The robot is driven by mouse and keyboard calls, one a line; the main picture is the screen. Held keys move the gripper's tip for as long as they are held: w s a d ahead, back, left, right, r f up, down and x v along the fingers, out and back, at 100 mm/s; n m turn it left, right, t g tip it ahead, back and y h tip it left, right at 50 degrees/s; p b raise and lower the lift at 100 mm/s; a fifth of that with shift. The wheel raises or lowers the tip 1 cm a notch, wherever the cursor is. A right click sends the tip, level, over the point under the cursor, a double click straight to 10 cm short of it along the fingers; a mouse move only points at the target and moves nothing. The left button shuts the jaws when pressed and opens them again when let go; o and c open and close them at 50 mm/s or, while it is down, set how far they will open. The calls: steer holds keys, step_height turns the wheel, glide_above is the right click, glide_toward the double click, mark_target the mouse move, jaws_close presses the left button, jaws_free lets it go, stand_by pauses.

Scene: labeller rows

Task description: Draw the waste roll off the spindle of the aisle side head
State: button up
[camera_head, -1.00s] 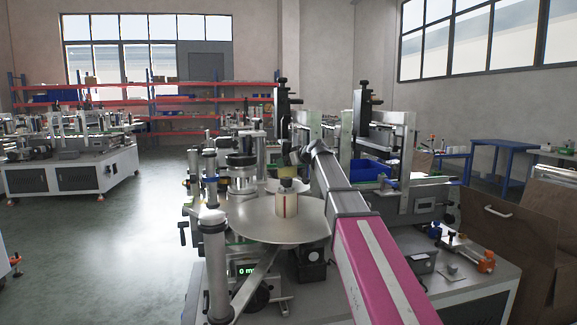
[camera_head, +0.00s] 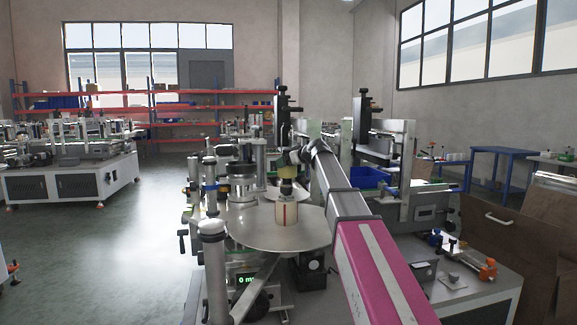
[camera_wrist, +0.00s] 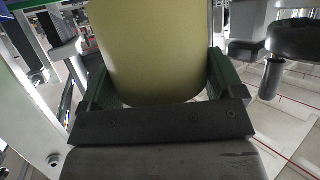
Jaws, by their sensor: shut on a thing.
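The waste roll shows as an olive-yellow cylinder (camera_wrist: 152,45) filling the top middle of the wrist view. My gripper (camera_wrist: 160,82) is shut on it, with a green-padded finger against each side. In the head view the roll (camera_head: 289,170) is small and partly hidden by my gripper (camera_head: 291,158). It is above a dark upright spindle part (camera_head: 287,189) of the aisle side head. Below that, a cream cylinder with a red stripe (camera_head: 286,214) stands on a round metal disc (camera_head: 262,236). I cannot tell whether the spindle tip is still inside the roll.
Upright metal posts (camera_head: 213,260) stand close to the left of the disc. A blue bin (camera_head: 370,177) sits on the machine behind my arm. The floor (camera_head: 110,250) at the left is largely clear.

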step_height(320, 180, up, 28)
steer(key=shift+r, duration=0.25)
stand_by(7.0)
